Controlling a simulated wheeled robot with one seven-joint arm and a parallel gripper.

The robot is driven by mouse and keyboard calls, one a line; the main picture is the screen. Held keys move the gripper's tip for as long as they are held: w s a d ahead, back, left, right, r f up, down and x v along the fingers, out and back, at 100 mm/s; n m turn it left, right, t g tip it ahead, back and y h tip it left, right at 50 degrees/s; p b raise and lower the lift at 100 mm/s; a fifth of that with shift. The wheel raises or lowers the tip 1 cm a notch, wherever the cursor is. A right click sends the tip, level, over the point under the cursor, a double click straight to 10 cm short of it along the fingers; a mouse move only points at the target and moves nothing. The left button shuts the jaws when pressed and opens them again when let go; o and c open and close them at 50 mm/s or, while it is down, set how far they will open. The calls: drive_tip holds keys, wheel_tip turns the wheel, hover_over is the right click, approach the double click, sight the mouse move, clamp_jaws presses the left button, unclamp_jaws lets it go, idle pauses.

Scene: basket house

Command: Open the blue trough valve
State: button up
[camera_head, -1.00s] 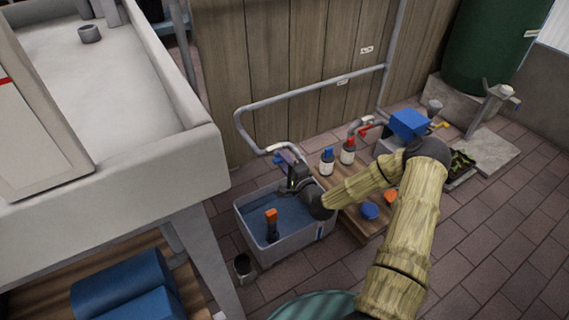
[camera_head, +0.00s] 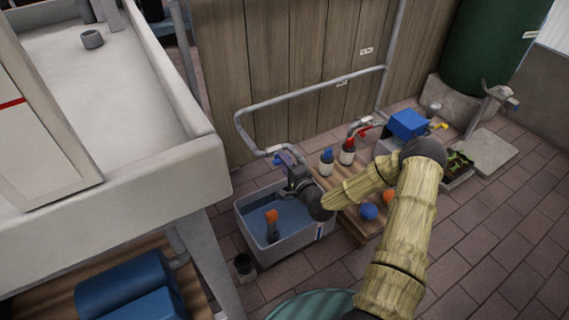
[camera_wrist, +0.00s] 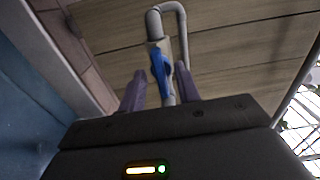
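The blue valve lever (camera_wrist: 158,68) is on a grey pipe (camera_wrist: 170,95) in the wrist view, with the pipe bending over at the top. My gripper (camera_wrist: 160,82) has its two purple fingers apart, one on each side of the lever and pipe, with gaps visible. Whether the lever lies fully between the fingertips in depth is hard to tell. In the head view my gripper (camera_head: 287,160) is at the pipe end above the grey trough (camera_head: 310,246), which holds blue water. There the gripper mostly hides the valve.
A red-handled valve (camera_head: 365,131) is farther right. A large pale sink (camera_head: 130,100) stands left; a dark cup (camera_head: 243,266) is on the floor.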

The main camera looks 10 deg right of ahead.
drive_tip(key=p+v, duration=0.7)
drive_tip(key=v, duration=1)
drive_tip(key=shift+s+p, duration=0.15)
drive_tip(key=shift+p, duration=0.25)
drive_tip(key=shift+r, duration=0.15)
